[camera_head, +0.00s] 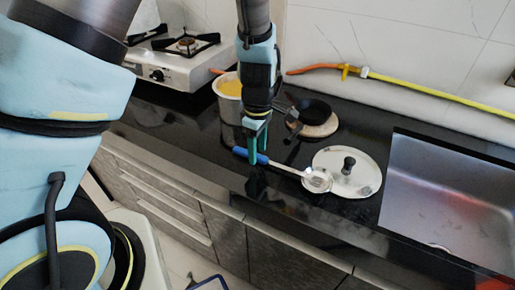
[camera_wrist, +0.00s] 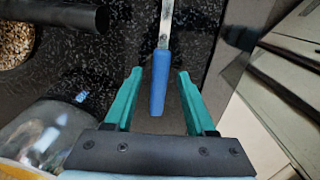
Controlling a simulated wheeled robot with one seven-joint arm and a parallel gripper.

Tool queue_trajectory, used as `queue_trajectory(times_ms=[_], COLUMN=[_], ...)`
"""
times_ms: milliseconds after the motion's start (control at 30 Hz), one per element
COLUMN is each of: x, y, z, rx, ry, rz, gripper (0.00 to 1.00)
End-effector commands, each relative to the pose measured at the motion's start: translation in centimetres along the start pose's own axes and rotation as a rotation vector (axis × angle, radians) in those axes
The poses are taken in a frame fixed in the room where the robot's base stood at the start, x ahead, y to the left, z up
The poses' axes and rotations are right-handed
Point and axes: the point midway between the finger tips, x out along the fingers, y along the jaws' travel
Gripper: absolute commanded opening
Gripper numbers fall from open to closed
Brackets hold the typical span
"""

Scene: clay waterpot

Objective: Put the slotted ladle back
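The slotted ladle (camera_head: 287,168) lies on the dark counter, with its blue handle toward the left and its round metal head (camera_head: 317,181) over the edge of a silver lid. My gripper (camera_head: 258,153) points down at the blue handle. In the wrist view, the ladle's blue handle (camera_wrist: 160,82) lies between the two green fingers of my gripper (camera_wrist: 160,76). The gripper is open, with a gap on each side of the handle. The ladle's head is outside the wrist view.
The silver lid (camera_head: 334,165) with a black knob lies right of my gripper. A metal pot (camera_head: 231,108) with yellow contents stands behind, left of a black pan (camera_head: 309,110) on a round board (camera_head: 322,129). A sink (camera_head: 450,195) is at right, a gas stove (camera_head: 180,65) at back left.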

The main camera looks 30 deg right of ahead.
Motion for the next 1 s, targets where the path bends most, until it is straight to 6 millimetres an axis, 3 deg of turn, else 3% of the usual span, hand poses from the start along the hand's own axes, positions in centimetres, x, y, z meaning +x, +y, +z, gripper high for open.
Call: queue_trajectory(times_ms=[367,800,1000], x=[-0.9,-9.4,-11.7], y=[0.1,0.1,0.1], z=[0.0,0.1,0.0], rx=[0.001,0.002,0.001], ry=[0.0,-0.001,0.0], rz=[0.002,0.004,0.002], gripper=[0.57,0.57,0.57])
